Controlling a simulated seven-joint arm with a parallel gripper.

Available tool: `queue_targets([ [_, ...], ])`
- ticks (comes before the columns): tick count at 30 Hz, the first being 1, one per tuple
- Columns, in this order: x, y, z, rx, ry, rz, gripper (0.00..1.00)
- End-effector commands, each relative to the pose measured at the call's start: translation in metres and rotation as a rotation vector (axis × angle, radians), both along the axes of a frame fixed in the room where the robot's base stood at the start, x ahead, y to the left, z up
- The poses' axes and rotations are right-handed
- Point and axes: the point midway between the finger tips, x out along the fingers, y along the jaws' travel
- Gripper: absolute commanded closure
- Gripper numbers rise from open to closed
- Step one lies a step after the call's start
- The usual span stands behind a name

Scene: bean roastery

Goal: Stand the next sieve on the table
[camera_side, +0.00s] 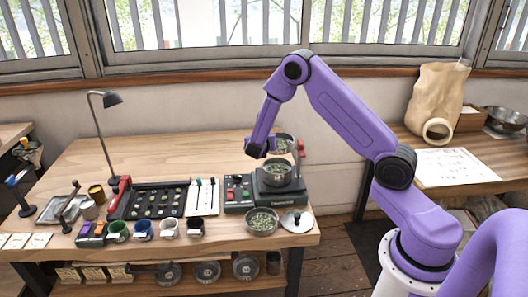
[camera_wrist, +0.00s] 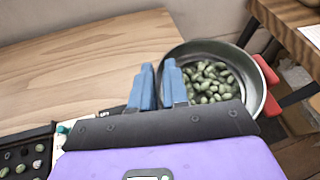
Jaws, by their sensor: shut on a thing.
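In the wrist view my gripper (camera_wrist: 160,82) is shut on the near left wall of a round metal sieve (camera_wrist: 244,72) full of green beans. One finger is inside the rim and one outside. The sieve has red handles (camera_wrist: 268,88). In the side view my gripper (camera_side: 268,146) holds this sieve (camera_side: 291,139) above or behind another bean-filled sieve (camera_side: 277,178), partly hiding it. That other sieve sits on a dark green machine (camera_side: 279,199). A third bean-filled sieve (camera_side: 262,229) is on the table (camera_side: 170,150) in front of the machine.
A round metal lid (camera_side: 298,221) lies at the table's front right corner. A control box (camera_side: 238,192), white card (camera_side: 203,197), black bean tray (camera_side: 155,200) and several cups (camera_side: 143,229) stand to the left. The back of the table is clear. A side table (camera_side: 455,165) stands at right.

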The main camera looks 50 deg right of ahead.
Motion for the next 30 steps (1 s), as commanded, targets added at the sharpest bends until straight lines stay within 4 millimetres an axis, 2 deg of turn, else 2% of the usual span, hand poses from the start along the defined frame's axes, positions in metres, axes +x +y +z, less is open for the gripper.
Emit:
queue_targets([
  [3,0.0,0.001,0.014,0.0,-0.002,0.0,1.0],
  [6,-0.001,0.005,0.017,0.0,0.0,0.016,1.0],
  [8,-0.003,0.013,0.016,0.001,0.0,0.041,1.0],
  [11,-0.009,0.034,0.008,0.006,0.002,0.114,1.0],
  [14,-0.02,0.065,-0.004,0.012,0.002,0.232,1.0],
  [20,-0.053,0.135,-0.028,0.031,0.001,0.529,1.0],
  [24,-0.087,0.182,-0.043,0.046,0.003,0.754,1.0],
  [27,-0.113,0.21,-0.052,0.055,0.006,0.899,1.0],
  [30,-0.136,0.229,-0.059,0.065,0.006,1.008,1.0],
])
